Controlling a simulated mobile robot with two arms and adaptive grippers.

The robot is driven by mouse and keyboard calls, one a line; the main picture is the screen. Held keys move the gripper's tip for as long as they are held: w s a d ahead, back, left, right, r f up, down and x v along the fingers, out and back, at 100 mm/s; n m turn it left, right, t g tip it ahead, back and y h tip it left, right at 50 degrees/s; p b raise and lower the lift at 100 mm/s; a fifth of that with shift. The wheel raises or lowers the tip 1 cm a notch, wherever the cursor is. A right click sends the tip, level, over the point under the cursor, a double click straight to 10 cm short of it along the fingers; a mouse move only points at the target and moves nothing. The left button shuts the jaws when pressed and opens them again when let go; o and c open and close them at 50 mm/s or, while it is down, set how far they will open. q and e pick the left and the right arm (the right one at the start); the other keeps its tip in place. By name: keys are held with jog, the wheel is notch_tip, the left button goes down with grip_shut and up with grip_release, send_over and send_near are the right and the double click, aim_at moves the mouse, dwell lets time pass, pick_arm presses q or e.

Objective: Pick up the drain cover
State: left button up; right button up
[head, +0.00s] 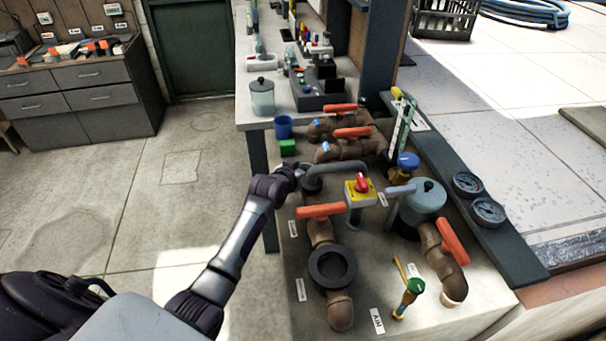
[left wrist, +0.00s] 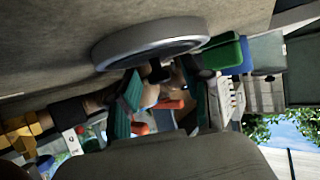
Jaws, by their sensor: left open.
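A grey round disc with a thick pale rim, which looks like the drain cover (left wrist: 150,42), lies against the concrete surface in the left wrist view. My left gripper (head: 311,178) reaches over the left edge of the workbench in the head view. In the left wrist view, the fingers of my left gripper (left wrist: 163,78) are apart, with teal pads, and their tips are close to the disc's rim. I cannot tell whether they touch it. In the head view I cannot clearly make out the disc near the gripper. My right gripper is not in view.
A dark ring (head: 333,268) is nearer. The floor to the left is clear.

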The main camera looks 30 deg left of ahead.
aim_at(303, 167)
pick_arm(q)
jog(key=shift+w+f, duration=0.1)
jog(key=shift+w, duration=0.2)
jog(key=shift+s, duration=0.1)
jog(key=shift+c, duration=0.4)
grip_shut()
notch_tip(303, 167, up, 10)
jog(key=shift+f+b, duration=0.1)
jog(key=shift+b, duration=0.6)
